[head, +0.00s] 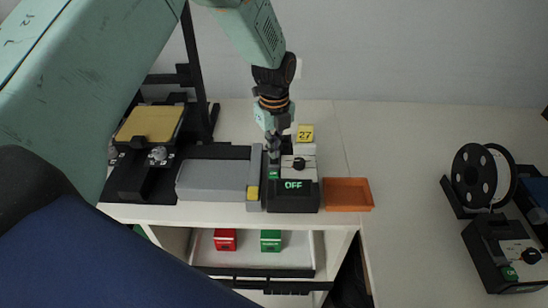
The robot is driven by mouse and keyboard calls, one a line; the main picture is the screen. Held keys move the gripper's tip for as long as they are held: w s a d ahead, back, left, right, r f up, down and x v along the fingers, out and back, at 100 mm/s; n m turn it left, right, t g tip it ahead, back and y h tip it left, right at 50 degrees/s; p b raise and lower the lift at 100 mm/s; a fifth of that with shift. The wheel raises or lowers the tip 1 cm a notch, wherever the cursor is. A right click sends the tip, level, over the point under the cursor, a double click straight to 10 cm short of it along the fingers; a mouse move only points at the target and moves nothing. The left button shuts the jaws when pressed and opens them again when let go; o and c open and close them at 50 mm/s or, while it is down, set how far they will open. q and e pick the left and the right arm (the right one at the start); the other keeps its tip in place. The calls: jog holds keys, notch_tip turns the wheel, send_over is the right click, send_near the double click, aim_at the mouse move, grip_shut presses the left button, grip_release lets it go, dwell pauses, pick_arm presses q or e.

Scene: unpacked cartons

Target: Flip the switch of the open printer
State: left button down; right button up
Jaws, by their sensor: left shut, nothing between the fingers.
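The open-frame printer with a gold bed (151,124) and black uprights stands at the back left of the white table. A black control box (293,203) stands to its right, with a grey and white top, a black knob (299,164) and a front display reading OFF. A small green switch (273,174) is at the left of its top. My left gripper (273,155) is shut and empty, pointing down directly above the switch. I cannot tell whether its tips touch the switch. My right gripper is not in view.
A grey block (212,180) with a yellow tab is left of the control box; an orange tray (347,194) is right. A yellow 27 tag (305,133) stands behind. Another control box (497,260) and a spool (474,176) are far right. An open drawer (250,257) below holds red and green boxes.

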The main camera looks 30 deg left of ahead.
pick_arm(q)
jog(key=shift+w+r+p, duration=0.2)
jog(key=shift+r+p, duration=0.7)
notch_tip(320, 180, up, 2)
jog(key=shift+s+r+p, duration=0.15)
jog(key=shift+r+p, duration=0.05)
jog(key=shift+p, duration=0.8)
jog(key=shift+r+p, duration=0.75)
jog(key=shift+r, duration=0.05)
jog(key=shift+r+p, duration=0.5)
jog(key=shift+r, duration=0.1)
jog(key=shift+f, duration=0.15)
